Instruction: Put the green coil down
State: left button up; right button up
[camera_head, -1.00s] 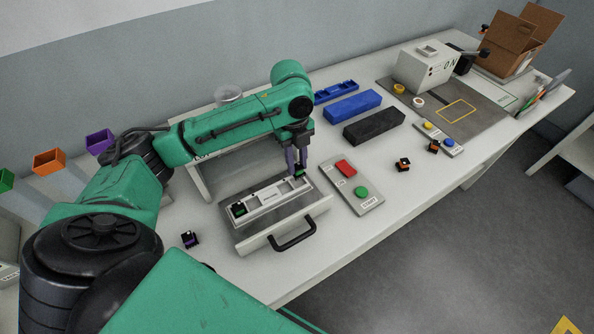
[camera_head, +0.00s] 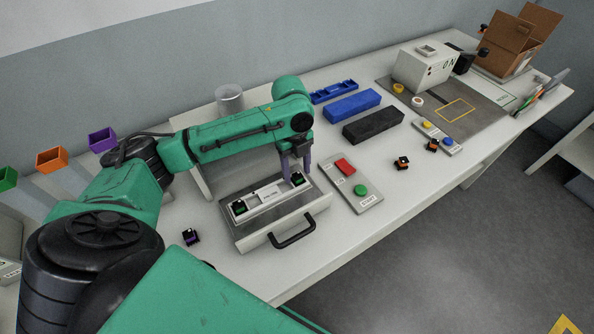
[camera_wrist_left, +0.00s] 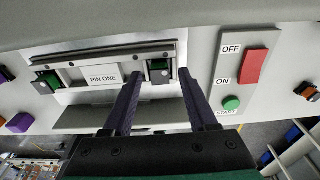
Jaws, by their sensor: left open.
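A green-and-black coil (camera_head: 297,180) sits at the right end of the pale holder (camera_head: 268,197) on the grey drawer. It also shows in the left wrist view (camera_wrist_left: 160,72), in the right pocket beside the "PIN ONE" label. A second green-and-black coil (camera_head: 239,208) sits at the holder's left end and shows in the left wrist view (camera_wrist_left: 47,82). My left gripper (camera_head: 297,172) is open and empty, just by the right coil. In the left wrist view its fingertips (camera_wrist_left: 159,73) stand apart on either side of that coil. My right gripper is out of view.
A control panel (camera_head: 371,199) with red and green buttons lies right of the drawer (camera_head: 285,228). A purple-and-black coil (camera_head: 190,237) lies left, orange-and-black coils (camera_head: 402,163) right. Blue (camera_head: 352,104) and black (camera_head: 373,125) blocks lie behind. The table's front right is clear.

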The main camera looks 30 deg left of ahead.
pick_arm(q)
notch_tip(320, 180, up, 11)
jog(key=a+b, duration=0.1)
jog(key=shift+w+r, duration=0.15)
jog(key=shift+w, duration=0.15)
